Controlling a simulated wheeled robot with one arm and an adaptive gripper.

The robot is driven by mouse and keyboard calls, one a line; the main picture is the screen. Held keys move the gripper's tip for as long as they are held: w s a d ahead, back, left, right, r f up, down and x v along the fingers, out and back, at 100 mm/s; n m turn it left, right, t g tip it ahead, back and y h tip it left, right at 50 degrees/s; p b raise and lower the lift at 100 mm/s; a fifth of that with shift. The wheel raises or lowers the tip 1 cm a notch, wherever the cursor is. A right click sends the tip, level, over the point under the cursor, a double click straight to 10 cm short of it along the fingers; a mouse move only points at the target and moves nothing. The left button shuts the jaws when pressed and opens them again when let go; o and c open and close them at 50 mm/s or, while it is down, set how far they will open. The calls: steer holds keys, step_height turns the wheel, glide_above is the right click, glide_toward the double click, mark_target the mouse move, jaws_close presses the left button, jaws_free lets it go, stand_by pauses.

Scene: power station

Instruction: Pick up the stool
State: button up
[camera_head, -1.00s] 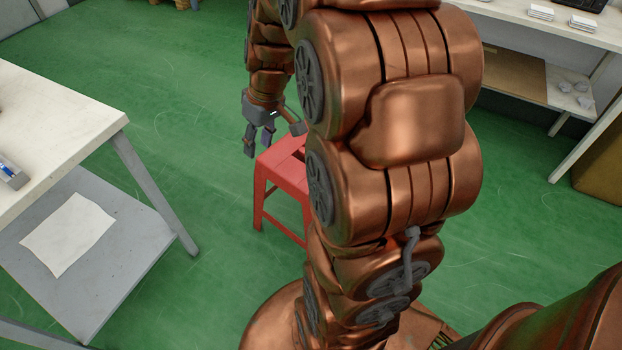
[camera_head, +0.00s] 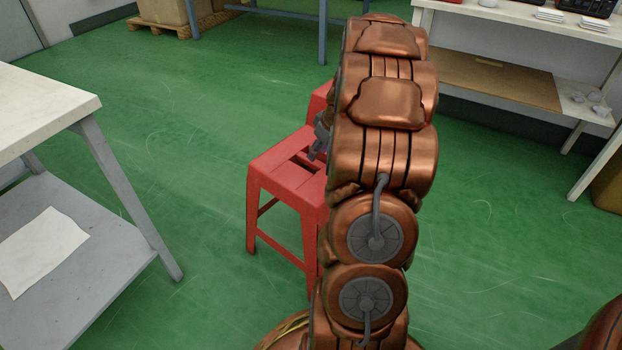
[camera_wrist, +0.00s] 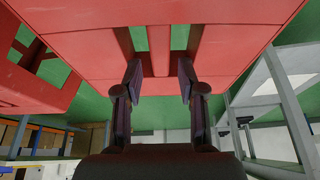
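A red stool (camera_head: 282,163) with a slotted seat stands upright on the green floor in the head view, its right side hidden behind my arm. In the wrist view its red seat (camera_wrist: 240,48) fills the upper part, with open slots beside a middle bar. My gripper (camera_head: 319,142) is at the far right part of the seat, mostly hidden by my arm in the head view. In the wrist view my gripper (camera_wrist: 160,80) is open, its two dark fingers apart in front of the slots. Contact with the seat cannot be told.
A second red stool (camera_head: 319,103) stands close behind, partly hidden; it shows at left in the wrist view (camera_wrist: 30,75). A white-topped table (camera_head: 45,105) stands left, a white bench (camera_head: 520,17) back right. Green floor is clear between the left table and stool.

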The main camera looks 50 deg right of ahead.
mark_target(311, 163)
steer(key=shift+b+x, duration=1.5)
steer(key=shift+x, duration=1.9)
steer(key=shift+f, duration=0.2)
jaws_close()
